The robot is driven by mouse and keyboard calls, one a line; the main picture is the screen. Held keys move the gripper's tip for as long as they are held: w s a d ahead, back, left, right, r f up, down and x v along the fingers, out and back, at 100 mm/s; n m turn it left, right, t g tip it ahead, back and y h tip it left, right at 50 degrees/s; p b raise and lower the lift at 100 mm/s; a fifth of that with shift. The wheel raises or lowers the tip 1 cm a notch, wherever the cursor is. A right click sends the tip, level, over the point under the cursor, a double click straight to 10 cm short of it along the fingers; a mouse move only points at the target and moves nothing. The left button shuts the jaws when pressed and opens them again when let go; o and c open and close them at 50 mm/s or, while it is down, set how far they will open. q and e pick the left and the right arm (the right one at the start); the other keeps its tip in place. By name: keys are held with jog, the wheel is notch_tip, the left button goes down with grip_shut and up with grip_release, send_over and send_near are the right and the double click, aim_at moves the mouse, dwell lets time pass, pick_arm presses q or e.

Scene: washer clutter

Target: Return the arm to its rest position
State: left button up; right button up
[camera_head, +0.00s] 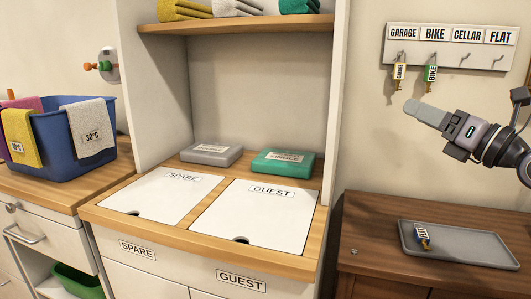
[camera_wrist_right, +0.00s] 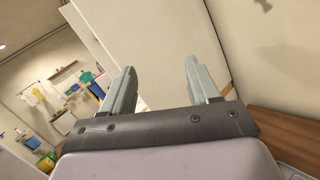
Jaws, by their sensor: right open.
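My right gripper (camera_head: 428,113) reaches in from the right edge in the head view, in the air in front of the wall, below the key rack and above the dark wooden cabinet. In the right wrist view its two fingers (camera_wrist_right: 160,90) stand apart with nothing between them. It touches nothing that I can see. My left gripper is not in either view.
A key rack (camera_head: 446,50) holds two tagged keys. The shelf unit (camera_head: 343,100) stands left of my arm; a blue basket (camera_head: 65,150) is far left.

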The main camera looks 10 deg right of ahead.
jog(key=s+a+f+m+t+y, duration=0.2)
jog(key=a+f+m, duration=0.2)
jog(key=a+m, duration=0.1)
jog(key=s+f+m+g+h, duration=0.45)
jog(key=f+m+h, duration=0.35)
jog(key=f+m, duration=0.6)
jog(key=s+f+m+g+h, duration=0.3)
jog(key=s+f+m+h, duration=0.4)
jog(key=f+m, duration=0.7)
jog(key=s+a+f+m+g+y, duration=0.1)
jog(key=s+a+f+g+y, duration=0.2)
jog(key=s+a+f+g, duration=0.35)
jog(key=s+a+f+m+g+y, duration=0.1)
jog(key=s+a+f+g+y, duration=0.15)
jog(key=s+a+f, duration=0.55)
jog(key=w+f+t+y, duration=0.2)
jog(key=w+f+t, duration=0.3)
jog(key=f+t, duration=0.1)
notch_tip(320, 180, up, 12)
jog(key=p, duration=1.3)
jog(key=shift+s+d+f+n+p, duration=0.15)
jog(key=shift+s+d+n+p, duration=0.2)
jog(key=shift+n+p, duration=0.05)
